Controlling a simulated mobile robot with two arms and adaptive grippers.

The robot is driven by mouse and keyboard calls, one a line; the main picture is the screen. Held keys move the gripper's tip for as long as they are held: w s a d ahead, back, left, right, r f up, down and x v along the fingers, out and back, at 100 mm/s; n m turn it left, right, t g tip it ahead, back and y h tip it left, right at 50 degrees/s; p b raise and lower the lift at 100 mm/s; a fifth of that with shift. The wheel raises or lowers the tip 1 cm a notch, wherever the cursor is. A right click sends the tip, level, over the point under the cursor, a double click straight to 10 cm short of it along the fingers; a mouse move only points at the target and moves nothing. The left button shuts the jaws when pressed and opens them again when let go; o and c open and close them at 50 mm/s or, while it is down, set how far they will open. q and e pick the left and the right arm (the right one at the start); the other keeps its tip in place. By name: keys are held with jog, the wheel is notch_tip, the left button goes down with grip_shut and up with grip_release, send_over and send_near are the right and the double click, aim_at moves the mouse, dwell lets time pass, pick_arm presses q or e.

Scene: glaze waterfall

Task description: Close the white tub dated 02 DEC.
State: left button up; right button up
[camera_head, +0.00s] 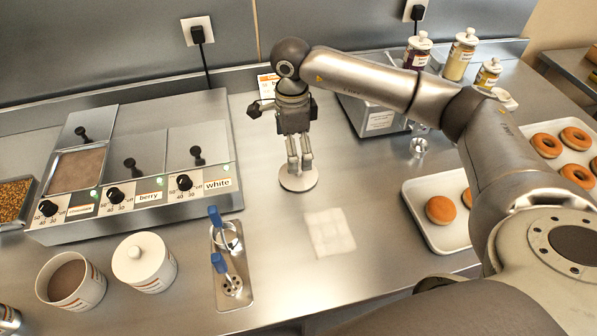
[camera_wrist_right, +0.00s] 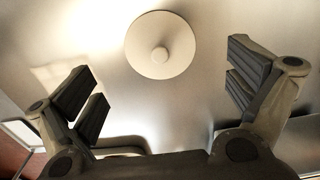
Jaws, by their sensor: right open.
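A white tub (camera_head: 70,281) stands open at the front left, with brown contents showing. A second white tub (camera_head: 145,264) beside it has its knobbed lid on. Both have printed labels, but I cannot read a date on either. A round white lid with a centre knob (camera_head: 299,183) lies on the counter, apart from the tubs. It also shows in the right wrist view (camera_wrist_right: 178,50), ahead of the fingers. My right gripper (camera_head: 299,168) is open above this lid, pointing down, with nothing between its fingers. My left gripper is out of view.
A warmer with dials (camera_head: 135,170) stands at the back left. A metal holder with blue-handled tools (camera_head: 232,292) stands between the tubs and a folded white cloth (camera_head: 330,232). Doughnut trays (camera_head: 440,238) are at the right. Jars (camera_head: 462,52) stand at the back right.

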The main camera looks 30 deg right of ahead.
notch_tip(320, 180, down, 2)
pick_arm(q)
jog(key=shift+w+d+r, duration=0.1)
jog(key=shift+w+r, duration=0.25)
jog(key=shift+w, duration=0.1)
pick_arm(e)
jog(key=shift+f, duration=0.2)
jog(key=shift+s+d+f+p, duration=0.15)
jog(key=shift+d+f+p, duration=0.1)
jog(key=shift+f+p, duration=0.4)
jog(key=f, duration=0.1)
jog(key=f+p, duration=0.1)
jog(key=f, duration=0.1)
jog(key=shift+s+d+f+p, duration=0.1)
jog(key=shift+s+d+p, duration=0.1)
jog(key=shift+d+p, duration=0.15)
jog(key=shift+w+f, duration=0.1)
jog(key=shift+f, duration=0.25)
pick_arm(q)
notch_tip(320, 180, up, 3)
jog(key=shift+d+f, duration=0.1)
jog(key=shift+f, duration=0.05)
pick_arm(e)
jog(key=shift+a, duration=0.1)
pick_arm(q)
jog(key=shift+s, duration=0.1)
